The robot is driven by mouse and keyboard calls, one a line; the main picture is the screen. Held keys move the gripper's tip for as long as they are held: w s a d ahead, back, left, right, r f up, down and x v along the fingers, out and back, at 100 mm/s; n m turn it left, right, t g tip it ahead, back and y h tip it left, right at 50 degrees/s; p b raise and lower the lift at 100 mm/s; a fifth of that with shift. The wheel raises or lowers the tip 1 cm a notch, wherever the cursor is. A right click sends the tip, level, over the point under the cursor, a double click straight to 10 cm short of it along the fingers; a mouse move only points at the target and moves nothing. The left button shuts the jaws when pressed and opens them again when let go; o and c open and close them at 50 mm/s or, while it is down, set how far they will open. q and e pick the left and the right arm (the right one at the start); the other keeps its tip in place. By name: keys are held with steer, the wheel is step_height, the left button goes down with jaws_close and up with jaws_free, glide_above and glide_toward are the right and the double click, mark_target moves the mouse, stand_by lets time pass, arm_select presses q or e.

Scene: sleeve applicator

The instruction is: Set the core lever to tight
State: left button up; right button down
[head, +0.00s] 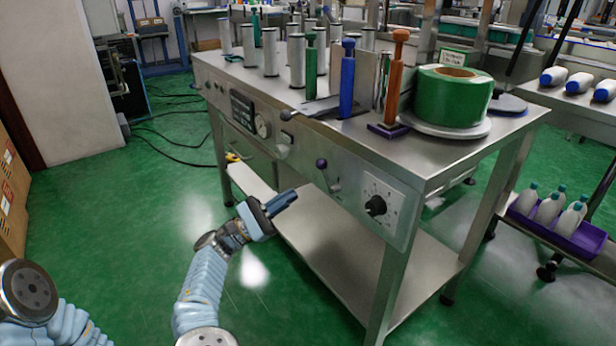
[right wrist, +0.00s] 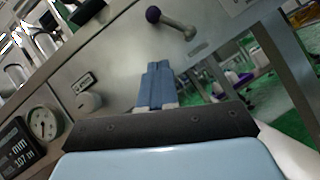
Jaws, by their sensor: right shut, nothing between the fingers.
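A lever with a dark purple ball knob (head: 322,163) stands out from the steel front panel of the machine. Its knob points up and slightly left in the head view. In the right wrist view the knob (right wrist: 153,14) is at the top, with its metal stem running right and down to the panel. My right gripper (head: 294,194) is shut and empty, in front of the panel, below and left of the lever and apart from it. Its blue fingers are together in the right wrist view (right wrist: 157,68). My left gripper is out of view; any lever label is unreadable.
A black dial knob (head: 375,205) is right of the lever. A gauge (head: 263,128) and display (head: 242,110) are left. A green roll (head: 450,97) sits on top. A lower shelf (head: 330,255) runs beneath.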

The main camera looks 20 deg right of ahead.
mark_target(321, 169)
steer(key=s+d+r, duration=0.1)
steer(key=d+r, duration=0.3)
steer(key=r, duration=0.1)
steer(key=shift+d+r, duration=0.3)
steer(key=shift+d, duration=0.1)
steer(key=shift+s+r+m+g, duration=0.15)
steer(key=shift+r+m+g, duration=0.1)
steer(key=shift+m+g, duration=0.7)
steer(key=m, duration=0.1)
steer(key=r+m+g+y+p, duration=0.1)
steer(key=m, duration=0.1)
steer(key=s+m+g+y, duration=0.1)
steer(key=m, duration=0.1)
steer(key=shift+d+r+g+p, duration=0.25)
steer(key=shift+r+p, duration=0.05)
steer(key=shift+s, duration=0.15)
